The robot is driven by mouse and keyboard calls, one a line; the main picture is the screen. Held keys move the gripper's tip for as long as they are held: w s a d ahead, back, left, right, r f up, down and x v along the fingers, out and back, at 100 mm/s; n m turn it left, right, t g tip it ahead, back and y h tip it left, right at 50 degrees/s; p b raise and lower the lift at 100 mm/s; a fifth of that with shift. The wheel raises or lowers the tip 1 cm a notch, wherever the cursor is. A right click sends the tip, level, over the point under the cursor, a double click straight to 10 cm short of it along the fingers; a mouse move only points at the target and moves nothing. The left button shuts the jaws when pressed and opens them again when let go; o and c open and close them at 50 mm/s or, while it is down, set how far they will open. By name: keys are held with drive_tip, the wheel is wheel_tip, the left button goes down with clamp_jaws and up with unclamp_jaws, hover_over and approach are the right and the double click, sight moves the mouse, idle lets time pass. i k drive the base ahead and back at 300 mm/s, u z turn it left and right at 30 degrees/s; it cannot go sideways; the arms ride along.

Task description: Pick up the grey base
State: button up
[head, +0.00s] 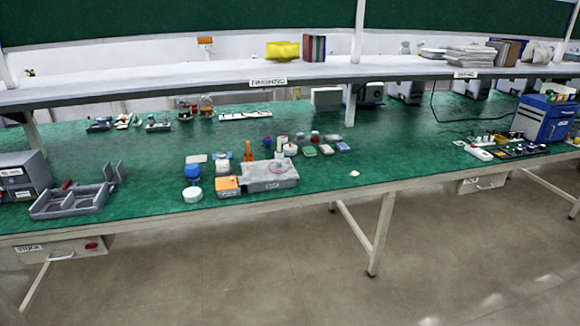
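A grey open frame or fixture (70,203) with upright arms at its right end lies near the front left of the green bench top. A grey box with a pale, cluttered top (268,177) stands at the front middle. I cannot tell for sure which grey thing is the base, as the parts are small. Beside the grey box are an orange-topped box (227,186), a white round lid or pot (192,194) and a blue-topped container (191,172). My gripper is not in view.
The green bench (400,150) is clear right of the middle group, except for a small white piece (354,173). A grey drawer unit (22,175) stands far left, a blue box (543,118) far right. A shelf (220,83) overhangs the back. Floor in front is clear.

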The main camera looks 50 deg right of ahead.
sight(278, 167)
drive_tip(key=u, duration=0.05)
drive_tip(key=i, duration=1)
drive_tip(key=z, duration=0.05)
